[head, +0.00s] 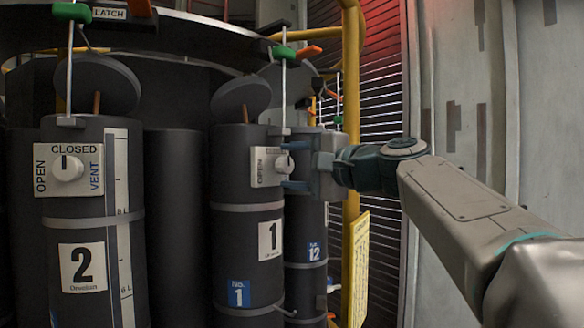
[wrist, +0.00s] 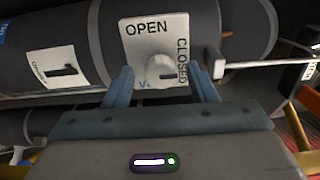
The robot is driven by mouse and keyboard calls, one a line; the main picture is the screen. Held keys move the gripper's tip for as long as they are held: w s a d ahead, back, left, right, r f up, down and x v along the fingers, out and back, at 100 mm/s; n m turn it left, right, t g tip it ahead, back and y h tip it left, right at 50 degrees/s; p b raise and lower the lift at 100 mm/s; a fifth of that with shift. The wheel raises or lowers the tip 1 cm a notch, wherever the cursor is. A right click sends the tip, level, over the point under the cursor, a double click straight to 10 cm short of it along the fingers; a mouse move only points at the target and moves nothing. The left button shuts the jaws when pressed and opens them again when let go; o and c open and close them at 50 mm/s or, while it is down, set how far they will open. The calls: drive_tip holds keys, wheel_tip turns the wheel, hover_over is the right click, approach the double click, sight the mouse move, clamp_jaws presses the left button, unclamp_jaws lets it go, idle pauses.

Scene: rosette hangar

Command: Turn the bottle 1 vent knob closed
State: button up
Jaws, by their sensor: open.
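Bottle 1 (head: 247,200) is a dark upright cylinder with a white "1" label. Its white vent plate (head: 261,167) faces my gripper (head: 291,165), which comes in from the right. In the wrist view the plate (wrist: 140,43) reads OPEN at the top and CLOSED at the right; the lower word is mostly hidden. The white vent knob (wrist: 162,67) sits between the two fingertips of my open gripper (wrist: 161,75). A short dark mark shows on the knob's lower right, towards CLOSED, but I cannot tell its exact setting. I cannot tell whether the fingers touch the knob.
Bottle 2 (head: 92,225) stands at left, its knob (head: 68,167) marked up at CLOSED. Bottle 12 (head: 306,225) stands close behind bottle 1, near my gripper. A yellow post (head: 351,60) rises behind my wrist. Green-handled latch rods hang above the bottles.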

drive_tip(key=b+v, duration=0.3)
drive_tip(key=v, duration=1)
drive_tip(key=shift+s+d, duration=0.1)
wheel_tip(320, 180, down, 26)
drive_tip(key=s+n+g+h, duration=0.1)
drive_tip(key=s+g+h, duration=0.1)
drive_tip(key=g+h, duration=0.35)
drive_tip(key=s+d+f+n+g+h, duration=0.1)
drive_tip(key=s+f, duration=0.3)
drive_tip(key=f, duration=0.4)
drive_tip(key=s+d+f+n+g+h, duration=0.1)
drive_tip(key=s+f+n+h, duration=0.3)
drive_tip(key=f, duration=0.4)
drive_tip(key=s+d+f+n+g+h, duration=0.1)
drive_tip(key=s+d+f+n+h, duration=0.1)
drive_tip(key=s+f, duration=0.4)
wheel_tip(320, 180, down, 3)
drive_tip(key=shift+d+r+h, duration=0.1)
drive_tip(key=shift+d+h, duration=0.45)
drive_tip(key=shift+d, duration=0.15)
drive_tip(key=shift+s, duration=0.15)
drive_tip(key=c, duration=0.3)
drive_tip(key=shift+a, duration=0.1)
drive_tip(key=shift+c, duration=0.2)
